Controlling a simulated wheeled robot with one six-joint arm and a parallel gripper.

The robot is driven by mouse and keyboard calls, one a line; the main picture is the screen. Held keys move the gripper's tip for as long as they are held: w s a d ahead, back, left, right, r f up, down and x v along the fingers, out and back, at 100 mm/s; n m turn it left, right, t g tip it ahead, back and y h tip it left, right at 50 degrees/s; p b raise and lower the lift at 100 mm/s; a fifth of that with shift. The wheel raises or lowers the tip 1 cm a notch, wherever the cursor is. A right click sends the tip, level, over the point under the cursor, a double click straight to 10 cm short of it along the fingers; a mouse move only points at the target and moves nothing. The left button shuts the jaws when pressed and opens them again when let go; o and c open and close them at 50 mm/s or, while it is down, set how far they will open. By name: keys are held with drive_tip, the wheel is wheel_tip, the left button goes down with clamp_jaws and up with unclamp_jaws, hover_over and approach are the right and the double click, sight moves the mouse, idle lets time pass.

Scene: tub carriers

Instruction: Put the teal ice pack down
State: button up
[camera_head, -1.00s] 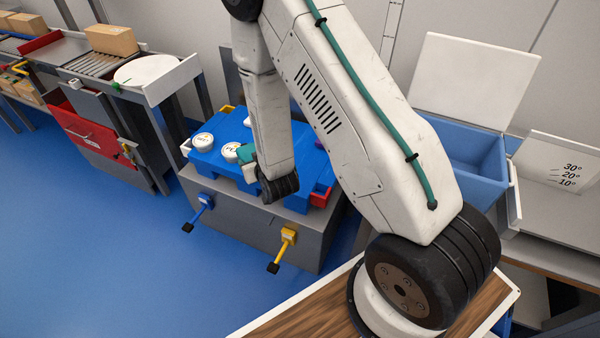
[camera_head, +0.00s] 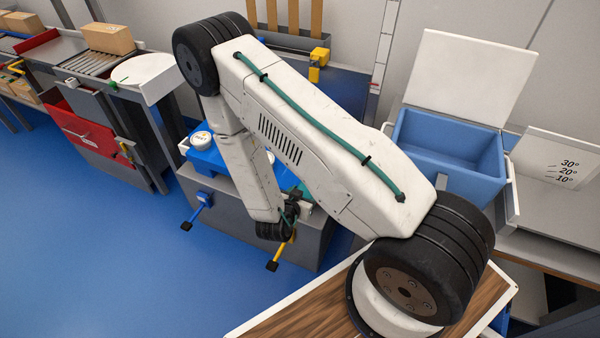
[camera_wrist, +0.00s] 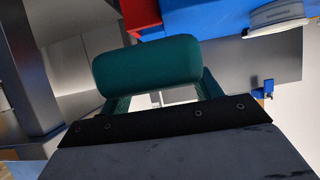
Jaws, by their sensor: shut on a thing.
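The teal ice pack (camera_wrist: 148,65) is a rounded block held between the two fingers of my gripper (camera_wrist: 160,97) in the wrist view. My gripper is shut on it, and the pack appears clear of any surface below it. In the head view my gripper (camera_head: 296,207) is mostly hidden by my arm, over the front of the grey stand. The blue carrier (camera_head: 207,158) sits on that stand, largely covered by my arm. Its blue body (camera_wrist: 215,22) also shows at the top right of the wrist view.
A white-lidded round tub (camera_head: 199,138) sits on the carrier. The grey stand (camera_head: 222,220) has blue and yellow levers at its front. An open blue bin (camera_head: 450,150) with a white lid stands to the right. Blue floor lies free at the left.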

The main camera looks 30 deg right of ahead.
drive_tip(key=shift+w, duration=0.1)
drive_tip(key=w+d, duration=0.2)
drive_tip(key=w, duration=0.2)
drive_tip(key=w+d+f, duration=0.1)
drive_tip(key=w+d, duration=0.1)
drive_tip(key=w, duration=0.2)
drive_tip(key=w+d, duration=0.2)
drive_tip(key=w, duration=0.3)
drive_tip(key=shift+w+d+f, duration=0.1)
drive_tip(key=shift+d+f, duration=0.1)
drive_tip(key=shift+d, duration=0.1)
drive_tip(key=f, duration=0.2)
drive_tip(key=w, duration=0.1)
drive_tip(key=shift+d+f, duration=0.25)
drive_tip(key=shift+f, duration=0.35)
drive_tip(key=shift+f, duration=0.15)
drive_tip(key=o, duration=1.2)
